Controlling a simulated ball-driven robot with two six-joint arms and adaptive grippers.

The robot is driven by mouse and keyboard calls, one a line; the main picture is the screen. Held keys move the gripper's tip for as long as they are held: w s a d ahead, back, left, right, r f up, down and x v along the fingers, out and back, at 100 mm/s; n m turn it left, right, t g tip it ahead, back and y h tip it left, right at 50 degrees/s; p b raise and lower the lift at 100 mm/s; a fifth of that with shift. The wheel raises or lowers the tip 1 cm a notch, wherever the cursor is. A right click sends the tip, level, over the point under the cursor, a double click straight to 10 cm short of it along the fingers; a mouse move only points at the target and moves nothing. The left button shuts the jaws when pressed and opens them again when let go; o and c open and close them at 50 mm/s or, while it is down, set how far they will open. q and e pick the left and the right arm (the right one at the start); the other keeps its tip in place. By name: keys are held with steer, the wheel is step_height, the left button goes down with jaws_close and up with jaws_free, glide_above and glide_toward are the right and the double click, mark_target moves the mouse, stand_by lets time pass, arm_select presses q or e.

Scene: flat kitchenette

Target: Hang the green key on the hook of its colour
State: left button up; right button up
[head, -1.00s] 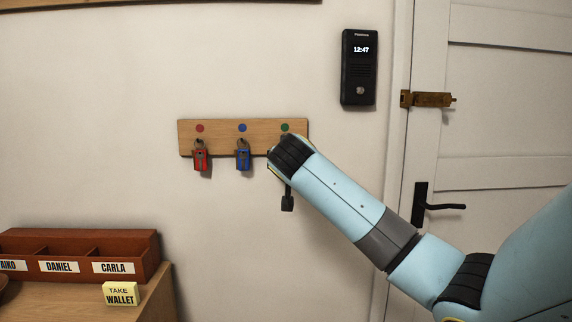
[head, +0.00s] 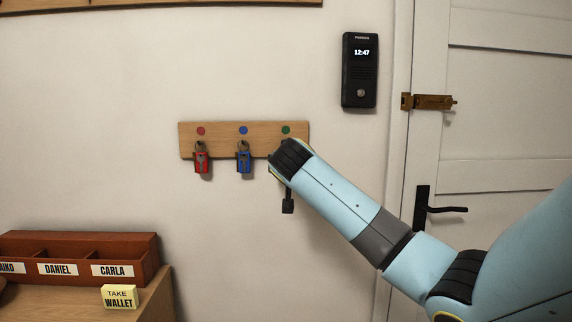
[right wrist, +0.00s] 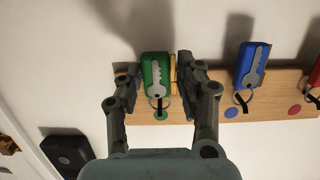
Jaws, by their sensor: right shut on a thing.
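The green key (right wrist: 156,75), a silver key on a green tag, is between the fingers of my right gripper (right wrist: 160,68) in the right wrist view. The gripper is shut on it. Its ring (right wrist: 160,103) is at the board, close to the green dot (right wrist: 161,116). I cannot tell whether the ring is around the hook there. In the head view the green dot (head: 286,129) shows above my right wrist, which hides the key and hook. My left gripper is not in view.
The wooden hook board (head: 221,140) also holds a red key (head: 201,162) and a blue key (head: 244,162), left of my gripper in the head view. An intercom (head: 360,70) and a door handle (head: 422,210) are to the right. A sorter tray (head: 110,250) stands lower left.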

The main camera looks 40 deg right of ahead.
steer(key=o, duration=1.2)
steer(key=v, duration=1.2)
steer(key=shift+a, duration=0.1)
